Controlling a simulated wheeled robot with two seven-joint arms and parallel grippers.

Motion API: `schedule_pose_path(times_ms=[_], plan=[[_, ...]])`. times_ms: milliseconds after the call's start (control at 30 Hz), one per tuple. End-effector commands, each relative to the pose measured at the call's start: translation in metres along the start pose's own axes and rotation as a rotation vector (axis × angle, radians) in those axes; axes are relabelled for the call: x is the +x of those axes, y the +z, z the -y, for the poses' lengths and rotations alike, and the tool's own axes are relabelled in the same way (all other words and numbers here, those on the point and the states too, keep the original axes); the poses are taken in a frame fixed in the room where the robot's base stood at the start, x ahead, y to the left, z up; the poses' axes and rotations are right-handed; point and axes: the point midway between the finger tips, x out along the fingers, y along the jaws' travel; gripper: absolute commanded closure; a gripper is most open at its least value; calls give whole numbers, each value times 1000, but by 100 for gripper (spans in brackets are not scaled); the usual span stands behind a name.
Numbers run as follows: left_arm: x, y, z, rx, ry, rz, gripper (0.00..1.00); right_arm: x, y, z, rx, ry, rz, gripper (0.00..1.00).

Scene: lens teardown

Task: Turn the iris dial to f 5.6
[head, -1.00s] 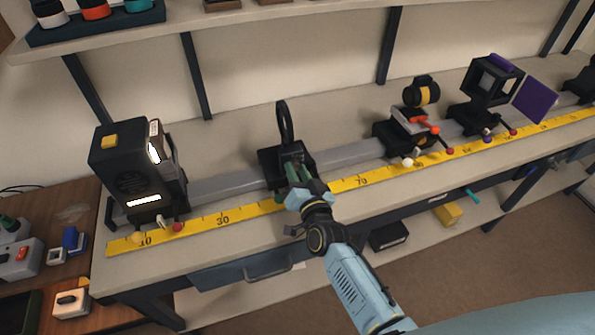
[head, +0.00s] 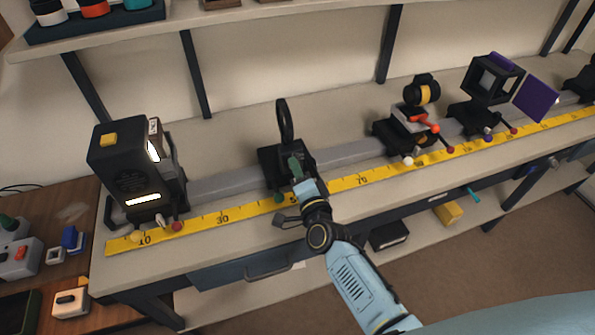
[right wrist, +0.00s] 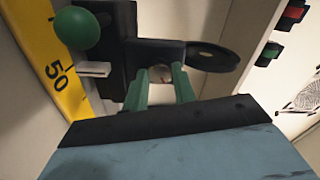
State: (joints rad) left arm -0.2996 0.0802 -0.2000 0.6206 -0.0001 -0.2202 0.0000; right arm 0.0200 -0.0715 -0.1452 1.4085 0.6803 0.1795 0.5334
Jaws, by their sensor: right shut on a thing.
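A black carriage with an upright thin black ring (head: 285,122) stands on the grey rail, near the 50 mark of the yellow scale. My right gripper (head: 296,168) reaches it from the front, its green fingers at the base of the ring. In the right wrist view the fingers (right wrist: 161,88) are shut on a small pale round dial (right wrist: 161,73) with a reddish mark. Its f numbers are not readable. The ring (right wrist: 212,57) lies just beyond the fingers, and a green ball knob (right wrist: 77,28) is at upper left. My left gripper is not in view.
A black lamp housing (head: 130,170) stands at the rail's left end. To the right are a carriage with a black-and-yellow wheel (head: 425,92) and one with a purple plate (head: 536,98). The yellow scale (head: 200,228) runs along the front. A shelf hangs above.

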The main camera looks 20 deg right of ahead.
Motion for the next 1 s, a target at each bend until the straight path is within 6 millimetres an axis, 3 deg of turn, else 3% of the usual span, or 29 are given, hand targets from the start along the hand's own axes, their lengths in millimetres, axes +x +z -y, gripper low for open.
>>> schedule_pose_path(times_ms=[567, 600, 767, 1000], plan=[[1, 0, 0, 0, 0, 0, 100, 0, 0, -1, 35, 2, 1, 96], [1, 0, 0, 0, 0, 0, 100, 0, 0, -1, 35, 2, 1, 72], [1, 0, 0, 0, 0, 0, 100, 0, 0, 0, 34, 1, 1, 51], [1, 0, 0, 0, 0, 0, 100, 0, 0, 0, 34, 1, 0, 51]])
